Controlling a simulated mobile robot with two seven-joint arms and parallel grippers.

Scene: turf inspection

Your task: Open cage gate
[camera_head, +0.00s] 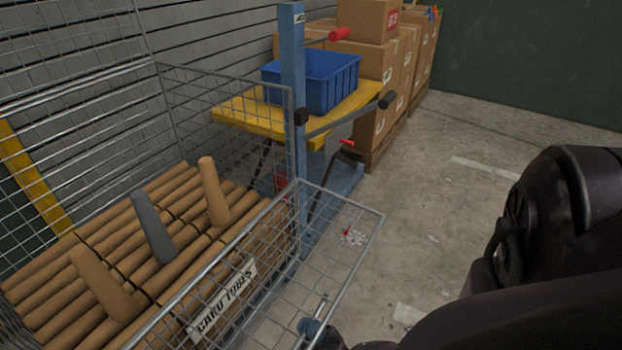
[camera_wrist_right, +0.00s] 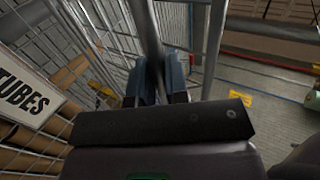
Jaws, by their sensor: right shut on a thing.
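The wire cage (camera_head: 222,268) stands at the left, filled with brown card tubes (camera_head: 60,275). A sign reading "CARD TUBES" (camera_head: 222,300) hangs on its front mesh and also shows in the wrist view (camera_wrist_right: 25,92). The grey wire gate (camera_head: 345,240) sticks out from the cage front at an angle, towards the right. My right gripper (camera_head: 318,328) is at the gate's near outer edge, partly cut off by the frame. In the wrist view its blue-grey fingers (camera_wrist_right: 156,80) are shut around a grey bar of the gate. My left gripper is not in view.
A blue post (camera_head: 293,100) stands beside the cage's far corner. Behind it are a yellow table (camera_head: 245,118) with a blue bin (camera_head: 312,82), and stacked cardboard boxes (camera_head: 385,75). The concrete floor (camera_head: 470,125) at right is mostly clear.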

